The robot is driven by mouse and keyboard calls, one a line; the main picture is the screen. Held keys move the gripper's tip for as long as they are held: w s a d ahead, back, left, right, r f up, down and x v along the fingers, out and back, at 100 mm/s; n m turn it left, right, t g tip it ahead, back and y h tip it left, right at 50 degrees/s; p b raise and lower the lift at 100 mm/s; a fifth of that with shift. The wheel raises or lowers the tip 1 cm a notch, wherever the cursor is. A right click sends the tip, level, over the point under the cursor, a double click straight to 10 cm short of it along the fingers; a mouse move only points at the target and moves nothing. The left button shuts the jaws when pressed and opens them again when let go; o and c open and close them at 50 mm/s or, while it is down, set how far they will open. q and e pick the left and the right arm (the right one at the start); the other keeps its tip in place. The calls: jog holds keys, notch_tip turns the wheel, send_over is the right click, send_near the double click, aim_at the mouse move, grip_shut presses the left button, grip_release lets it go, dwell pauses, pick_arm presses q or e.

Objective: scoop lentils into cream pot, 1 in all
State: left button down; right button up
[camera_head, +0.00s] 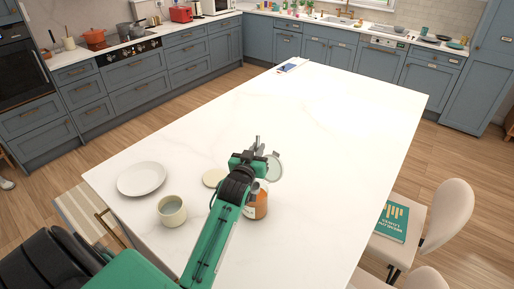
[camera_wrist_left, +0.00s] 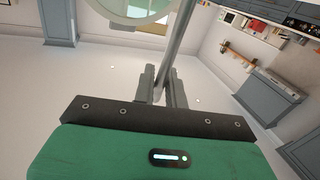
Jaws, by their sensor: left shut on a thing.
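The cream pot (camera_head: 171,212) stands upright near the left front edge of the table, its mouth open upward. A glass jar with orange lentils (camera_head: 258,208) stands to its right, partly hidden by my left arm. A round pale disc, seemingly the jar's raised lid (camera_head: 273,168), shows beside my gripper and at the top of the wrist view (camera_wrist_left: 135,8). My left gripper (camera_head: 258,147) is above the table by the jar, shut on a thin grey handle, seemingly the scoop's (camera_wrist_left: 176,55). The scoop's bowl cannot be made out. My right gripper is out of view.
A white plate (camera_head: 141,179) lies left of the pot, and a small beige disc (camera_head: 214,177) lies between pot and jar. The white table (camera_head: 330,120) is clear beyond, up to a phone-like item (camera_head: 289,67) at the far edge. A chair holds a green book (camera_head: 391,221) at right.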

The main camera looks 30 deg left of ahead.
pick_arm(q)
jog(key=shift+f+b, duration=0.65)
jog(key=shift+f, duration=0.7)
notch_tip(320, 180, down, 5)
jog(key=b, duration=0.3)
jog(key=shift+r, duration=0.2)
